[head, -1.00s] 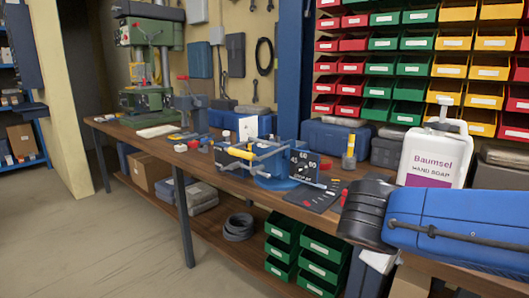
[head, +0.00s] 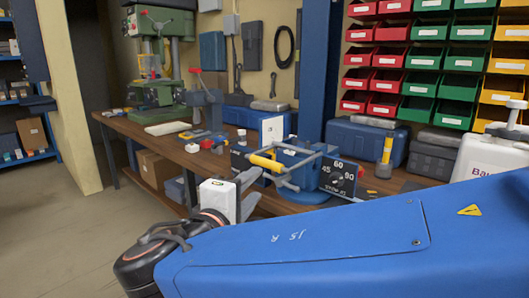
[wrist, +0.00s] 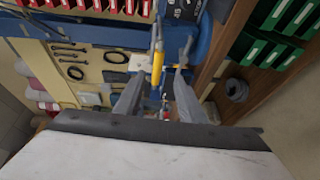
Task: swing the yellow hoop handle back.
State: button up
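The yellow hoop handle (head: 265,161) is a yellow grip on grey metal rods, fixed to a blue device (head: 300,160) on the workbench. The grip lies on the near left side of the device, roughly level. A black dial plate (head: 340,178) with 45, 60 and 90 marks stands to its right. My gripper (head: 254,182) is open, its fingers just below and in front of the grip. In the wrist view the yellow grip (wrist: 157,68) shows in the gap between the fingertips (wrist: 160,80). I cannot tell whether they touch it.
The wooden bench (head: 190,157) carries small tools, a green drill press (head: 158,55) at the far end and a yellow-topped tool (head: 385,152) right of the device. A soap bottle (head: 495,155) stands at the right. Red, green and yellow bins hang behind. The floor at left is clear.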

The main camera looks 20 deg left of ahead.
jog(key=w+a, duration=0.1)
jog(key=w, duration=1.6)
jog(key=shift+w+a+f, duration=0.15)
jog(key=shift+w+f, duration=0.1)
jog(key=shift+f, duration=0.05)
grip_shut()
